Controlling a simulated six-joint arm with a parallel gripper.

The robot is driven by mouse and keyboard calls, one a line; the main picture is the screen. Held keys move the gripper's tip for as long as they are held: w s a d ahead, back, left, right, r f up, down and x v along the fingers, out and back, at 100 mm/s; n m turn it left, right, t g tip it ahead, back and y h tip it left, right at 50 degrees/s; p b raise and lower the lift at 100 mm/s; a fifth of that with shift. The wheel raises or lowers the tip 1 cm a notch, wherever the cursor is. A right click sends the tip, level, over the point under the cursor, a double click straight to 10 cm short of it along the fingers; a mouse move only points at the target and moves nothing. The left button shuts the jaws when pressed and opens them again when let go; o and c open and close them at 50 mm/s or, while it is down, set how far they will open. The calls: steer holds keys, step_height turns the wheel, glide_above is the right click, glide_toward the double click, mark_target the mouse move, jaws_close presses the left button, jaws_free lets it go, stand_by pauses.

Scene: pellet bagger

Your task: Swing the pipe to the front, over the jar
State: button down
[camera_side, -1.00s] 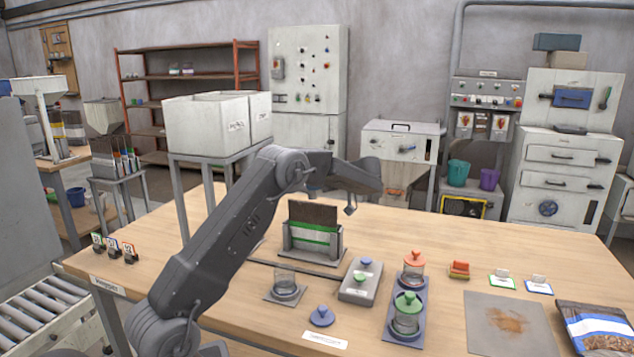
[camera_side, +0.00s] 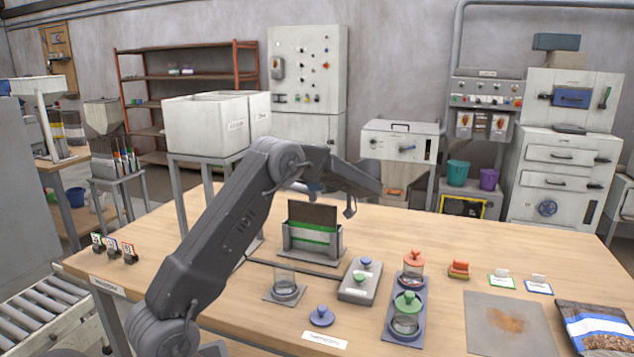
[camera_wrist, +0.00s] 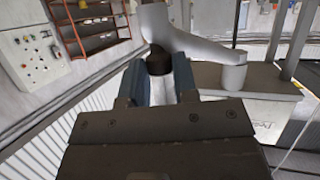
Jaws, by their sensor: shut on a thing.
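The pale grey pipe (camera_wrist: 190,42) shows in the wrist view, bending away to an upright round stub at the right. My gripper (camera_wrist: 157,88) has its blue-grey fingers shut around the pipe's near end, where a dark round tip shows. An open clear jar (camera_side: 285,284) stands upright on a small grey plate at the front of the table. My wrist is above and behind the jar.
White bins (camera_side: 205,125) stand on a frame at the back left.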

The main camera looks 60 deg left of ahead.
steer(key=s+d+m+t, duration=1)
steer(key=s+d+t, duration=0.1)
steer(key=shift+s+d+y, duration=0.3)
steer(key=shift+d+y, duration=0.1)
steer(key=shift+f, duration=0.1)
steer(key=c, duration=0.9)
jaws_free()
step_height(320, 180, up, 8)
steer(key=d, duration=0.2)
steer(key=shift+s+d, duration=0.3)
steer(key=shift+s, duration=0.15)
